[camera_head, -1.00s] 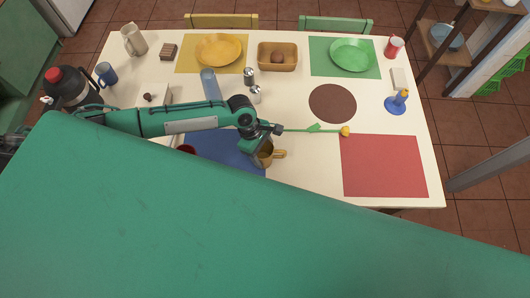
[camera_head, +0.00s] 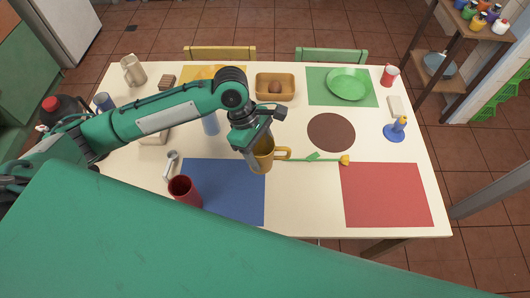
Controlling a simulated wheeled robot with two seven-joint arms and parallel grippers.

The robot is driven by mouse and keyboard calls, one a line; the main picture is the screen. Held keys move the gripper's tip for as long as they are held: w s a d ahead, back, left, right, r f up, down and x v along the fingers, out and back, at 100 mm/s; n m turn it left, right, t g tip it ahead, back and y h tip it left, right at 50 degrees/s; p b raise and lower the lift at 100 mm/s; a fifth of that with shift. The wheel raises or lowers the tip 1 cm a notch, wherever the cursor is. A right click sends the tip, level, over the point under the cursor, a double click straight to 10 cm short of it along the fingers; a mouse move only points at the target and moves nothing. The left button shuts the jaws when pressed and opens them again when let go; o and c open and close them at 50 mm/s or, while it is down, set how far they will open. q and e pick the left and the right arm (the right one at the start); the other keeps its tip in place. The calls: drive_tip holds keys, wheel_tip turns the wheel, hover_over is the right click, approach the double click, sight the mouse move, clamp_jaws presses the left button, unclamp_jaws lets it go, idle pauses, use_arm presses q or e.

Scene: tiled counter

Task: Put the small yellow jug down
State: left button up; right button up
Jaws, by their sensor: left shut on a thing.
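The small yellow jug (camera_head: 262,158) is in the middle of the head view, over the top right corner of the blue mat. Its handle (camera_head: 283,153) points right. My left gripper (camera_head: 257,146) is shut on the jug's left and upper side, reaching down from above. Whether the jug's base touches the table or hangs above it, I cannot tell. My right gripper is not in view.
A yellow flower (camera_head: 345,160) with a green stem lies right of the jug. A red mat (camera_head: 385,195) lies bare at the right. A brown round mat (camera_head: 331,132) is also bare.

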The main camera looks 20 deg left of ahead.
use_arm(q)
drive_tip(key=shift+a+r, duration=0.1)
drive_tip(key=shift+r, duration=0.4)
drive_tip(key=a+m, duration=0.1)
drive_tip(key=m, duration=0.1)
drive_tip(key=m+g+y, duration=0.1)
drive_tip(key=m, duration=0.1)
drive_tip(key=w+a+m, duration=0.1)
drive_tip(key=m, duration=0.1)
drive_tip(key=shift+a+r+g, duration=0.15)
drive_tip(key=shift+a+g, duration=0.2)
drive_tip(key=shift+g, duration=0.05)
drive_tip(key=w+a+r+m+g+y, duration=0.1)
drive_tip(key=a+r+m+y, duration=0.1)
drive_tip(key=a+m, duration=0.3)
drive_tip(key=m+y, duration=0.1)
drive_tip(key=m, duration=0.3)
drive_tip(key=shift+w+a+r+m+y, duration=0.25)
drive_tip(key=shift+w+m+y, duration=0.1)
drive_tip(key=shift+m+y, duration=0.05)
drive_tip(key=shift+f, duration=0.1)
